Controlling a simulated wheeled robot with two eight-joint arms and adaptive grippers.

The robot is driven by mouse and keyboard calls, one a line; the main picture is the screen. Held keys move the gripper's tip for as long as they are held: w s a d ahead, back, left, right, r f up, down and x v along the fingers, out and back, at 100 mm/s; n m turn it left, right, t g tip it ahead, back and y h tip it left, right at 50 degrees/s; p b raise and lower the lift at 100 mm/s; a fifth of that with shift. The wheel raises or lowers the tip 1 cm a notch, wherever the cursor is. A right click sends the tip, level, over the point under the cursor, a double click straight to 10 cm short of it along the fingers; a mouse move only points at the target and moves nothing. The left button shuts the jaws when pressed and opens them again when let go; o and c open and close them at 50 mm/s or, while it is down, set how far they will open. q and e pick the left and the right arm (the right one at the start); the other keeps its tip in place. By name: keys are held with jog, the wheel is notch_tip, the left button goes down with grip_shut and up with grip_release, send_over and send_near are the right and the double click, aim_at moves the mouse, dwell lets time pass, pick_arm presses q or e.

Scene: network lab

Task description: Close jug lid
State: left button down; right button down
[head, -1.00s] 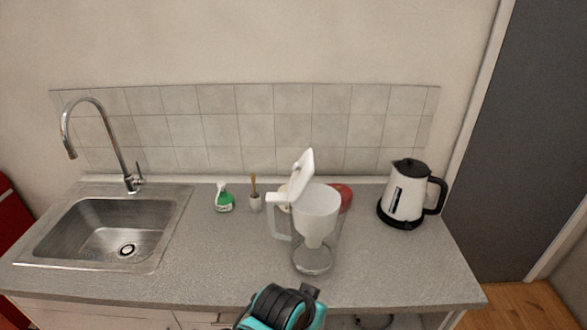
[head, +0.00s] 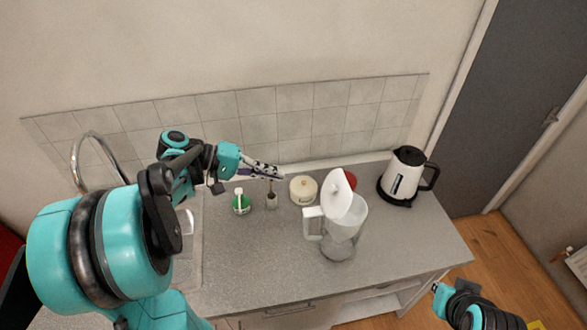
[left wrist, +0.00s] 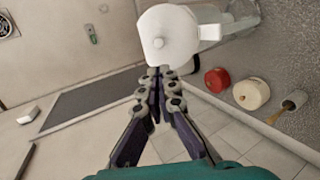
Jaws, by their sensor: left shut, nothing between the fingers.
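Any gap there is hard to judge.
A cream pot (head: 303,190), a brush holder (head: 271,202) and a green spray bottle (head: 241,205) stand left of the jug. A red item (head: 350,180) is behind it. The kettle (head: 404,178) stands to the right. The counter's front (head: 260,265) is clear.

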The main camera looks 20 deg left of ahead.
aim_at(331, 188)
pick_arm(q)
jog(key=x, duration=1.3)
jog(key=shift+d, duration=0.35)
jog(key=shift+w+d+f, duration=0.15)
jog(key=shift+f, duration=0.1)
pick_arm(e)
jog(key=shift+d+r, duration=0.25)
pick_arm(q)
jog(key=shift+w+d+r+p, duration=0.1)
jog(key=shift+d+p, duration=0.05)
jog(key=shift+p, duration=0.25)
pick_arm(e)
jog(key=shift+r, duration=0.1)
